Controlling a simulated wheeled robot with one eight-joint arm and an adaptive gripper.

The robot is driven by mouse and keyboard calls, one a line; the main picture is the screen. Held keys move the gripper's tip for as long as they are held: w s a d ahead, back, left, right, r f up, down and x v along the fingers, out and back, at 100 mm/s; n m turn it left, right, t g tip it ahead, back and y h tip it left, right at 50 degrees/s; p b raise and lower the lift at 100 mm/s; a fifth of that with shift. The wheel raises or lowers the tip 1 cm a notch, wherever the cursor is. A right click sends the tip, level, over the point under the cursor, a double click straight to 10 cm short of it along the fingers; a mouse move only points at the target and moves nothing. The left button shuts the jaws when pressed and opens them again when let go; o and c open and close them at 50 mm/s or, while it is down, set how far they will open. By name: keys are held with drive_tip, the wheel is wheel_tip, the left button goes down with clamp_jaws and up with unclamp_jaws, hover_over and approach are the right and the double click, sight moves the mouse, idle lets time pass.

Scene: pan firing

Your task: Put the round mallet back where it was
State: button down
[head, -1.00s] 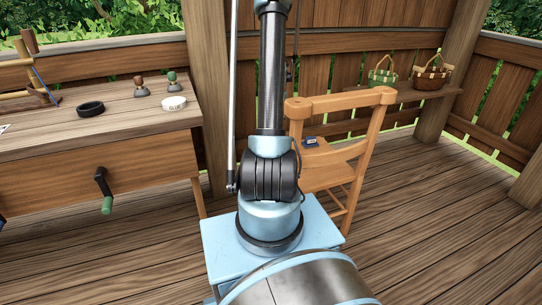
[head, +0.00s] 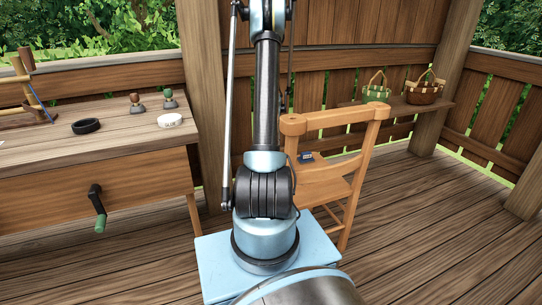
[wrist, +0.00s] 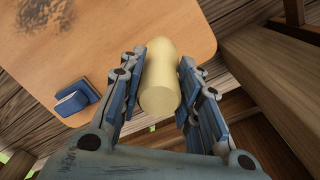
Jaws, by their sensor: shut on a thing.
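The round mallet shows in the wrist view as a pale yellow cylinder (wrist: 160,88). My gripper (wrist: 163,72) has its two fingers closed on either side of it. The mallet is over or beside the edge of a wooden chair seat (wrist: 100,50); I cannot tell whether it touches the seat. Its handle is not clearly visible. In the head view my arm rises through the middle, and the gripper and mallet are not seen there.
The wooden chair (head: 335,118) stands behind my arm, with a small blue object (head: 306,157) on its seat. A bench (head: 100,150) at left holds a black ring (head: 86,126), a white round container (head: 170,120) and small figures. Baskets (head: 424,90) sit on a shelf. Floor at right is clear.

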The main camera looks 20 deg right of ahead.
drive_tip(key=shift+f, duration=1.8)
drive_tip(key=c, duration=1.2)
unclamp_jaws()
drive_tip(key=shift+o, duration=0.2)
